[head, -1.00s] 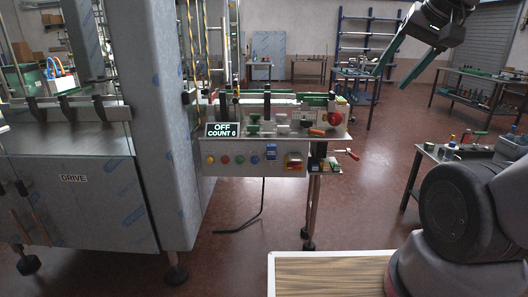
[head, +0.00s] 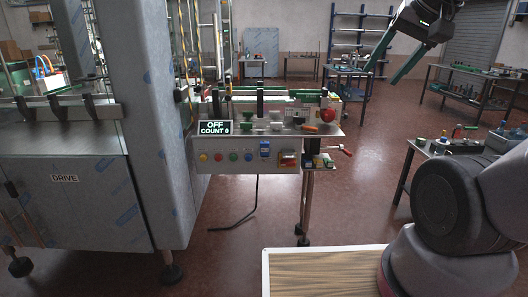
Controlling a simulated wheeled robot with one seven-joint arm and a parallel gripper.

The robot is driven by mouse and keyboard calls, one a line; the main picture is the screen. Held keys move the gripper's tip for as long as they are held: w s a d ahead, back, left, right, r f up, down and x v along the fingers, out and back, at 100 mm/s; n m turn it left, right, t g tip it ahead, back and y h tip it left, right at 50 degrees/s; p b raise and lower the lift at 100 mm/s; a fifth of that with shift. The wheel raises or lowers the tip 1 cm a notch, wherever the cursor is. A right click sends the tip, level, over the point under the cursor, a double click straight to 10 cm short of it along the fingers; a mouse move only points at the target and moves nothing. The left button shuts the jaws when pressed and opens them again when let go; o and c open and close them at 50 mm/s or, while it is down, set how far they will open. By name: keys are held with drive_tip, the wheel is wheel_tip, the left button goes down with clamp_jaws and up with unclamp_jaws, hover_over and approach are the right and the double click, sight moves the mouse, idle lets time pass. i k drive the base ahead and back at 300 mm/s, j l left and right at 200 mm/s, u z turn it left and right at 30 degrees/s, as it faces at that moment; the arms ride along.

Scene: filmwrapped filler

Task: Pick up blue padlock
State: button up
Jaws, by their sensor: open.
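A small blue padlock (head: 265,149) shows on the front face of the control panel (head: 219,164), right of a row of round buttons. It is small in the picture, so how it is attached is hard to tell. My gripper (head: 381,76) is at the upper right, with two green fingers spread apart and pointing down and left. It is open and empty, well apart from the padlock. No part of the padlock appears covered by my arm.
A sign (head: 215,127) reading OFF COUNT 0 stands above the panel. A red-yellow switch (head: 288,159) sits right of the padlock, and a small shelf (head: 318,161) with items juts out farther right. A large metal machine (head: 75,185) fills the left. Floor before the panel is open.

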sight(264, 144)
drive_tip(key=i+j+z, duration=0.1)
drive_tip(key=j+z, duration=0.3)
drive_tip(key=j, duration=0.35)
drive_tip(key=j+z, duration=0.35)
drive_tip(key=j, duration=0.45)
drive_tip(key=k+j+z, duration=0.1)
drive_tip(key=j+z, duration=0.3)
drive_tip(key=j, duration=0.4)
